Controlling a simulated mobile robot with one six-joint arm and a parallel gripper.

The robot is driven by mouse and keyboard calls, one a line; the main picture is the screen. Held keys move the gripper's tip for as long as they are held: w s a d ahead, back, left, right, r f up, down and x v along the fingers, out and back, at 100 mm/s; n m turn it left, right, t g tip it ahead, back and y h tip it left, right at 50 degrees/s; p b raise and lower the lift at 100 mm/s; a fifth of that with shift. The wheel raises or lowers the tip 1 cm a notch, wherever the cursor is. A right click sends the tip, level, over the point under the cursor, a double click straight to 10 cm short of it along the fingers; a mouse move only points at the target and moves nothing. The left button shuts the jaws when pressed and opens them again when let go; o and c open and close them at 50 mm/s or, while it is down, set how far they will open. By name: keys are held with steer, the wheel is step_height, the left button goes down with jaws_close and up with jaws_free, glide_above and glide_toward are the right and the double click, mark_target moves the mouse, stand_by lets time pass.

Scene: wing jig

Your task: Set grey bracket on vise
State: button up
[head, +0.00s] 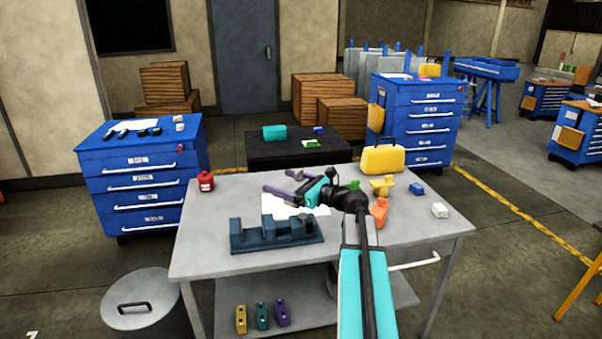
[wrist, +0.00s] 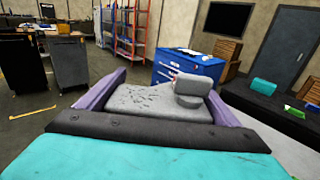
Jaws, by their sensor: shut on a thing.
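The grey bracket (wrist: 150,99), a flat block with a rounded knob on one side, sits between the purple fingers of my gripper (wrist: 168,86) in the wrist view. My gripper (head: 279,182) is shut on it and is over the far part of the grey table in the head view. There the bracket is small and hard to make out. The dark blue vise (head: 275,235) lies on the table's near left part, nearer the camera than my gripper and apart from it. Its jaw gap shows no bracket.
On the grey table (head: 205,258) are a red can (head: 206,181) at left, a yellow case (head: 383,159) at the back, and yellow, orange, blue and white pieces at right. White paper (head: 290,207) lies behind the vise. Several coloured blocks stand on the lower shelf.

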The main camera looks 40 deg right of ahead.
steer(key=s+a+f+n+g+y+b, duration=0.2)
steer(key=s+a+f+n+y+b, duration=0.1)
steer(key=a+f+b, duration=0.6)
steer(key=s+a+f+n+g+y+b, duration=0.3)
steer(key=a+f+b, duration=0.6)
steer(key=a+f, duration=0.7)
steer(key=s+a+y, duration=0.1)
steer(key=a, duration=0.4)
steer(key=shift+f+g, duration=0.15)
steer(key=shift+g, duration=0.15)
steer(key=shift+d, duration=0.1)
